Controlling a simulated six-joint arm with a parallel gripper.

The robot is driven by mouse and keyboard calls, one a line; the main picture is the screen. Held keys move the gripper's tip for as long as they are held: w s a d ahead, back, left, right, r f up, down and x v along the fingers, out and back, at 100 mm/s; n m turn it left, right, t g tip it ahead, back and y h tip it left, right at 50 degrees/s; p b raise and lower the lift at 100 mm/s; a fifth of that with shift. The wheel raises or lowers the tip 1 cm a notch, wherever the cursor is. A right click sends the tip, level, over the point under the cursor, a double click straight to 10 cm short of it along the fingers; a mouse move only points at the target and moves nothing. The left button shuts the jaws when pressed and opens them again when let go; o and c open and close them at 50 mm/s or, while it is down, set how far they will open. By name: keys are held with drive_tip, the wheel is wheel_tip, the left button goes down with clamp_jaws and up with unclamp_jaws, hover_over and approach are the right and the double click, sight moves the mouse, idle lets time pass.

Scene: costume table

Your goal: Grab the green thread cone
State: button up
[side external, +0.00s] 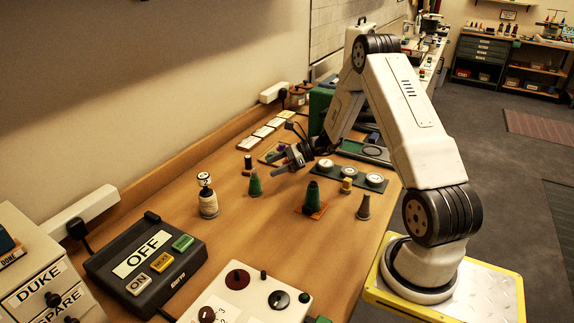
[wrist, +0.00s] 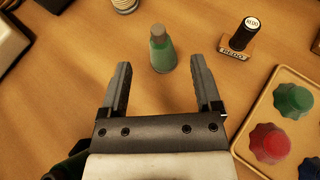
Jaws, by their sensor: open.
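The green thread cone (side external: 255,184) stands upright on the wooden table, with a greyish top. In the wrist view the cone (wrist: 162,54) is just ahead of the gap between my fingertips, nearly centred. My gripper (side external: 276,165) is open and empty, low over the table, pointing toward the cone from its right. In the wrist view both fingers of my gripper (wrist: 159,72) are spread wide, apart from the cone.
A small stamp with a black handle (wrist: 244,34) stands near the cone. A tray of coloured knobs (wrist: 245,137) lies beside my gripper. A switch box (side external: 143,262) sits front left.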

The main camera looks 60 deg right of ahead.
sight(254, 177)
drive_tip(key=shift+x, duration=3.55)
drive_tip(key=shift+f, duration=0.15)
clamp_jaws()
